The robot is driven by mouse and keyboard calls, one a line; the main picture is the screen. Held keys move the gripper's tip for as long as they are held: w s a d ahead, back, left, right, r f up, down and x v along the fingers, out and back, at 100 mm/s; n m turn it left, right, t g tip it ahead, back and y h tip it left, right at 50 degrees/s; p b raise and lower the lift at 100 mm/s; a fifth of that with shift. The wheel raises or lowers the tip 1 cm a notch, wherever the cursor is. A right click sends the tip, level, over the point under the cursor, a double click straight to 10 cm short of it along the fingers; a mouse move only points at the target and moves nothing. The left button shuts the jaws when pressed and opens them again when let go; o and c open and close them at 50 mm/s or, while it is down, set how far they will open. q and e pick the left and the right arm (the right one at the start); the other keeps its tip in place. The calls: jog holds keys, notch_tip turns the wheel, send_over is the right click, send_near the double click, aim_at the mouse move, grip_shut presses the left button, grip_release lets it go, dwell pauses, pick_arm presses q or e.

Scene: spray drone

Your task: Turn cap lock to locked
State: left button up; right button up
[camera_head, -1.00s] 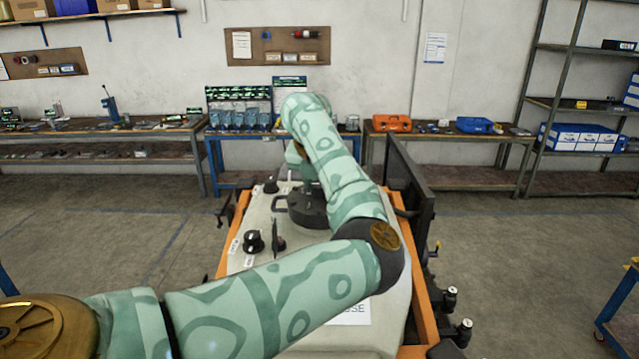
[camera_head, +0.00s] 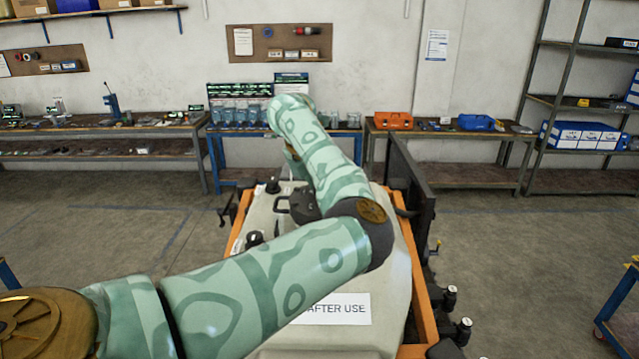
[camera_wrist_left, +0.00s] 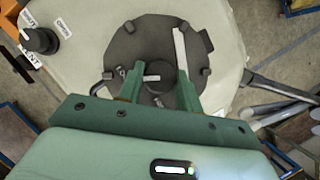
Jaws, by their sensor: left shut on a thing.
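The round black cap (camera_head: 303,204) sits on top of the pale tank, partly hidden by my left arm in the head view. In the left wrist view the cap (camera_wrist_left: 120,50) fills the middle, with a dark round lock knob (camera_wrist_left: 161,78) at its centre. A short white pointer mark on the knob points left in that view. My left gripper (camera_wrist_left: 158,90) has its green fingers on either side of the knob and is shut on it. In the head view this gripper is hidden behind my arm. My right gripper is not in view.
The tank (camera_head: 385,320) rests in an orange frame (camera_head: 424,315). A black control knob (camera_wrist_left: 38,40) with white labels stands beside the cap. A dark upright panel (camera_head: 410,195) flanks the tank's right side. Workbenches line the back wall, with clear floor between.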

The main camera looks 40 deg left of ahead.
pick_arm(q)
jog(key=o, duration=1)
jog(key=shift+r, duration=0.1)
jog(key=b+v, duration=0.3)
jog(key=v, duration=1.3)
